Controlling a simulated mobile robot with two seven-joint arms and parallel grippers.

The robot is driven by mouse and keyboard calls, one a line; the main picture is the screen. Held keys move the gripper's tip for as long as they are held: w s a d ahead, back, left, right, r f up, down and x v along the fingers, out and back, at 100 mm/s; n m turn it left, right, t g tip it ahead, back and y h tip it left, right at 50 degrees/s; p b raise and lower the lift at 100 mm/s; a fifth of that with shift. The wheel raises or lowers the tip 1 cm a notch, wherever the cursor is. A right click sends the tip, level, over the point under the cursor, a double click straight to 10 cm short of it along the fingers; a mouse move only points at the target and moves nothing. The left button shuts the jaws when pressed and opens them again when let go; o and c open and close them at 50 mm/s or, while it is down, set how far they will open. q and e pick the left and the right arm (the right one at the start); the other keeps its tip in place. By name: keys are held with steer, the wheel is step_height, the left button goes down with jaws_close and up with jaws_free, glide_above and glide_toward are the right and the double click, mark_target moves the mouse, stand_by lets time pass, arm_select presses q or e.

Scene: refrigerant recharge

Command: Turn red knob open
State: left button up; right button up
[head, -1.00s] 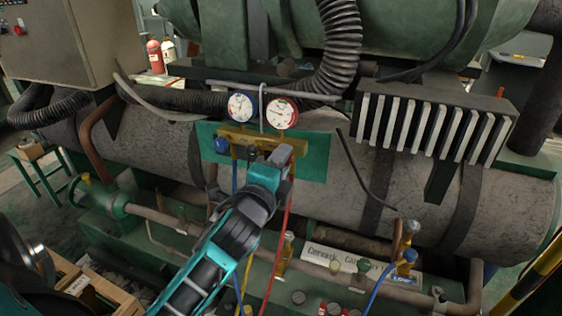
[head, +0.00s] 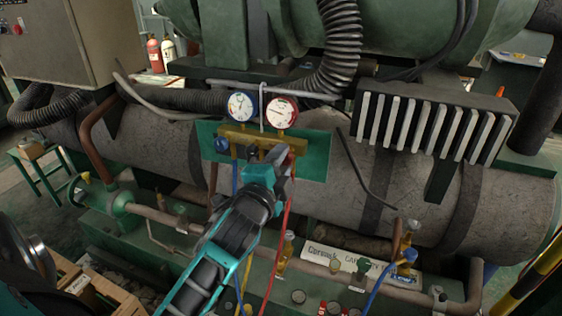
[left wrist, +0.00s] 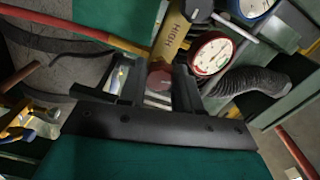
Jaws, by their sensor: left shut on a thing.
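The brass manifold (head: 240,138) hangs on a green plate, with a blue-rimmed gauge (head: 242,108) and a red-rimmed gauge (head: 281,112) above it. A blue knob (head: 221,144) is at its left end. My left gripper (head: 281,157) is at its right end and mostly hides the red knob in the head view. In the left wrist view the red knob (left wrist: 159,77) sits between the two dark fingers of my left gripper (left wrist: 154,82), which is shut on it. The knob's turn angle cannot be told. My right gripper is not in view.
A red hose (head: 280,230) and a blue hose hang below the manifold, close to my left arm. A corrugated black hose (head: 340,45) and a finned block (head: 432,125) are to the upper right. A large grey cylinder (head: 410,190) lies behind.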

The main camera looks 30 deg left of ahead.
arm_select(q)
steer(key=o, duration=1)
steer(key=shift+o, duration=0.2)
steer(key=shift+s, duration=0.15)
steer(key=b+v, duration=0.1)
steer(key=v, duration=1.1)
steer(key=shift+s, duration=0.35)
